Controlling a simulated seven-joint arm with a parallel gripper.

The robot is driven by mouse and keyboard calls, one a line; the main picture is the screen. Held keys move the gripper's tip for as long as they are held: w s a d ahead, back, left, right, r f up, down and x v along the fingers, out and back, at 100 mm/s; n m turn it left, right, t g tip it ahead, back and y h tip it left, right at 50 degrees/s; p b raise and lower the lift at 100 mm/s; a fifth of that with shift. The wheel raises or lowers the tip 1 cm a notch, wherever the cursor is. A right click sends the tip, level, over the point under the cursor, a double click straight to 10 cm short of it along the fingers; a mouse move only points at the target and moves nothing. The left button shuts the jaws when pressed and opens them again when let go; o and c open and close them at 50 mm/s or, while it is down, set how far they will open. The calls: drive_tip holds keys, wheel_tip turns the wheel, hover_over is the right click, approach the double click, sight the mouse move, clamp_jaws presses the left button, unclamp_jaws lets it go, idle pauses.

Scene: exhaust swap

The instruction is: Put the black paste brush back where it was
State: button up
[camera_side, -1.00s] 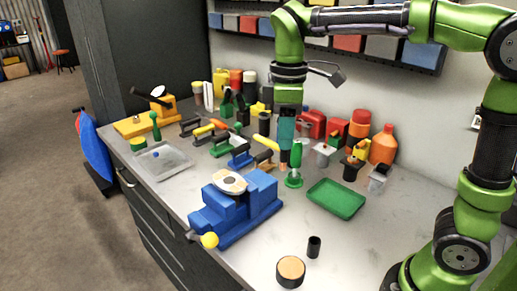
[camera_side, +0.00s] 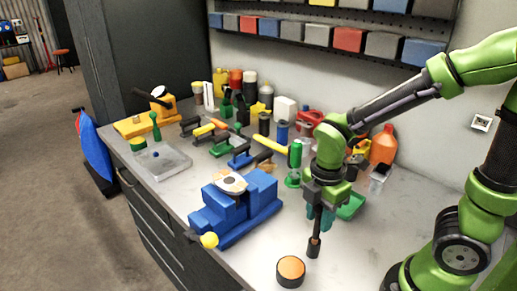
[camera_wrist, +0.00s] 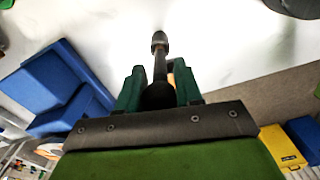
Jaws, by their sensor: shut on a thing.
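My gripper (camera_side: 321,212) is at the front right of the bench, pointing down. In the wrist view its two teal fingers (camera_wrist: 158,88) are shut on the dark handle of the black paste brush (camera_wrist: 159,68). In the side view the brush (camera_side: 317,222) hangs upright below the fingers. A green-handled tool (camera_side: 295,154) stands upright on a round green base to the left of my gripper.
A blue vise-like fixture (camera_side: 235,208) stands left of my gripper. Bottles and tools crowd the back.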

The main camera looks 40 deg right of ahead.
sight(315, 243)
drive_tip(key=shift+f, duration=1.95)
drive_tip(key=shift+f, duration=0.1)
drive_tip(key=o, duration=1)
